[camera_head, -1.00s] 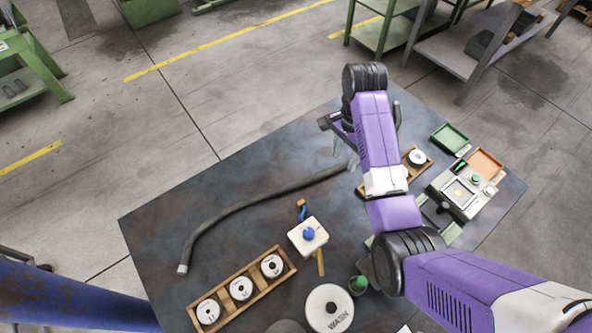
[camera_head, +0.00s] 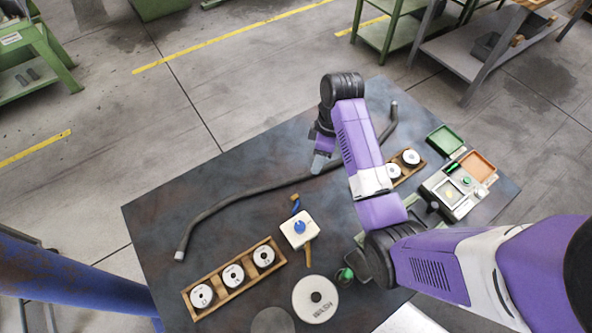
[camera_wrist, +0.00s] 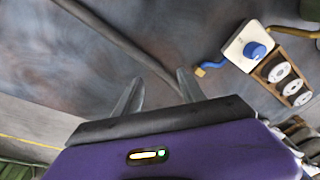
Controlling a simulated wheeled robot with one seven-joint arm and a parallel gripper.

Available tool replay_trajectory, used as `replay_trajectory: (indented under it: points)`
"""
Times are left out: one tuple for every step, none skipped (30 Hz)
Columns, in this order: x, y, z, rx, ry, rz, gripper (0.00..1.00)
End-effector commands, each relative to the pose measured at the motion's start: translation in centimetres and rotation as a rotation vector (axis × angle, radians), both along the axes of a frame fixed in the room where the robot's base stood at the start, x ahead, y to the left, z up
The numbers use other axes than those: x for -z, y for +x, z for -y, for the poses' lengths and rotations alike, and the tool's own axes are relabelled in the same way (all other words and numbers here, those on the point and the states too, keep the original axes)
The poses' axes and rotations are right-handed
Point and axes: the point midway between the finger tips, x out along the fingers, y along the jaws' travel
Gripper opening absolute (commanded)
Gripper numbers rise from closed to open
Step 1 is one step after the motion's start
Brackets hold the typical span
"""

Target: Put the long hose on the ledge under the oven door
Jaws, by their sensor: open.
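The long hose (camera_head: 245,193) is dark grey and lies in a wavy line across the dark table, from a pale-tipped end at the left to an end at the far right. My arm hides part of it. My gripper (camera_head: 320,163) is over the hose's middle stretch in the head view. In the wrist view my gripper (camera_wrist: 160,78) is open, and the hose (camera_wrist: 125,42) passes just beyond and between the fingertips. Whether the fingers touch it I cannot tell. No oven door or ledge can be made out.
On the table (camera_head: 160,215) are a wooden rack of discs (camera_head: 233,274), a white box with a blue knob (camera_head: 300,229), a white round disc (camera_head: 315,299), and green (camera_head: 446,139) and orange (camera_head: 478,167) trays. A blue beam (camera_head: 75,270) crosses the lower left.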

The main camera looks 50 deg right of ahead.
Motion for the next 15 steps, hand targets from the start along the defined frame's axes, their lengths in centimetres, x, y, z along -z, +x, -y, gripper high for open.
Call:
replay_trajectory:
  points:
    - [-0.1,0.2,0.0,-0.086,-0.007,0.017,0.47]
    - [-0.2,0.2,0.0,-0.139,-0.011,0.027,0.47]
    - [-0.2,0.3,0.0,-0.201,-0.016,0.038,0.47]
    - [-0.2,0.4,0.0,-0.242,-0.019,0.044,0.47]
    - [-0.2,0.4,0.0,-0.278,-0.022,0.049,0.47]
    - [-0.2,0.4,0.0,-0.319,-0.026,0.054,0.47]
    - [-0.2,0.4,0.0,-0.342,-0.028,0.058,0.47]
    - [-0.2,0.4,0.0,-0.360,-0.030,0.060,0.47]
    - [-0.2,0.4,0.0,-0.380,-0.031,0.062,0.47]
    - [-0.1,0.5,-0.1,-0.389,-0.032,0.063,0.47]
    - [0.1,0.5,-0.1,-0.395,-0.033,0.064,0.47]
    - [0.4,0.5,-0.1,-0.400,-0.033,0.063,0.47]
    - [0.7,0.5,-0.2,-0.400,-0.032,0.063,0.47]
    - [1.0,0.5,-0.2,-0.400,-0.031,0.062,0.47]
    - [1.4,0.6,-0.2,-0.400,-0.032,0.063,0.47]
